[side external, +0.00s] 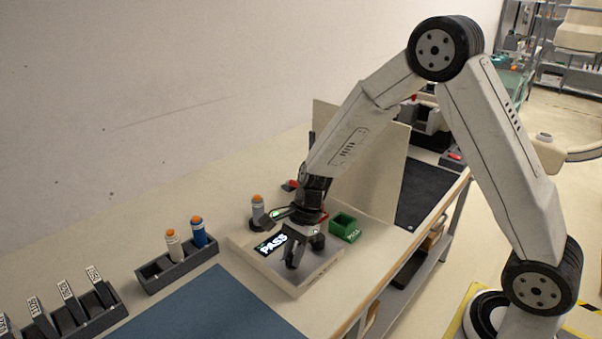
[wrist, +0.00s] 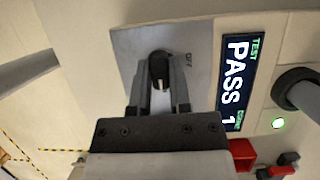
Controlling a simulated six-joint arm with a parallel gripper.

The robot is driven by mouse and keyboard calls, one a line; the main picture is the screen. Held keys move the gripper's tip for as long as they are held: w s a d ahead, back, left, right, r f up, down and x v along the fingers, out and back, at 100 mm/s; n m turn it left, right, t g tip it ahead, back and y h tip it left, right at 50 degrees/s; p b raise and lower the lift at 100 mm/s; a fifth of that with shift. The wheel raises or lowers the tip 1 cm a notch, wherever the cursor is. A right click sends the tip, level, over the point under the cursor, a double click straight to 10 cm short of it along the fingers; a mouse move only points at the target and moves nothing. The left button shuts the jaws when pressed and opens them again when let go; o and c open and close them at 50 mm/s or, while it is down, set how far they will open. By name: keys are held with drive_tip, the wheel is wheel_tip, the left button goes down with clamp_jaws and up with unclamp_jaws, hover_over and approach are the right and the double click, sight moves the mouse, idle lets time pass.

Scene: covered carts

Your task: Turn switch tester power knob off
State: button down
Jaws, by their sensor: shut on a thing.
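The switch tester (side external: 272,269) is a pale box on the bench with a lit display reading PASS (side external: 271,244). My gripper (wrist: 159,82) is shut on the knob, one finger on each side. In the side view my gripper (side external: 295,250) is down at the tester's top, and the knob is hidden there. The knob's pointer direction is unclear.
A green bin (side external: 345,226) stands behind the tester at right. A grey rack (side external: 176,268) with white and blue orange-topped cylinders stands at left. A labelled rack (side external: 75,312) and blue mat (side external: 215,312) lie nearer. An upright board (side external: 360,165) stands behind my gripper.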

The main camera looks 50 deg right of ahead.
drive_tip(key=shift+n, duration=0.3)
drive_tip(key=n+g, duration=0.1)
drive_tip(key=n, duration=0.3)
drive_tip(key=shift+w+g, duration=0.1)
drive_tip(key=shift+g, duration=0.3)
drive_tip(key=n+g+h, duration=0.1)
drive_tip(key=n, duration=0.3)
drive_tip(key=shift+w+a+n, duration=0.1)
drive_tip(key=shift+n, duration=0.3)
drive_tip(key=n+g+h, duration=0.1)
drive_tip(key=n, duration=0.3)
drive_tip(key=shift+n+h, duration=0.3)
drive_tip(key=shift+h, duration=0.1)
drive_tip(key=shift+a+n+g+h, duration=0.15)
drive_tip(key=shift+n+h, duration=0.25)
drive_tip(key=shift+n, duration=0.6)
drive_tip(key=shift+d+n+g+h, duration=0.15)
drive_tip(key=shift+n+h, duration=0.25)
drive_tip(key=shift+n, duration=0.6)
drive_tip(key=shift+a, duration=0.1)
drive_tip(key=c, duration=0.6)
unclamp_jaws()
drive_tip(key=shift+o, duration=0.2)
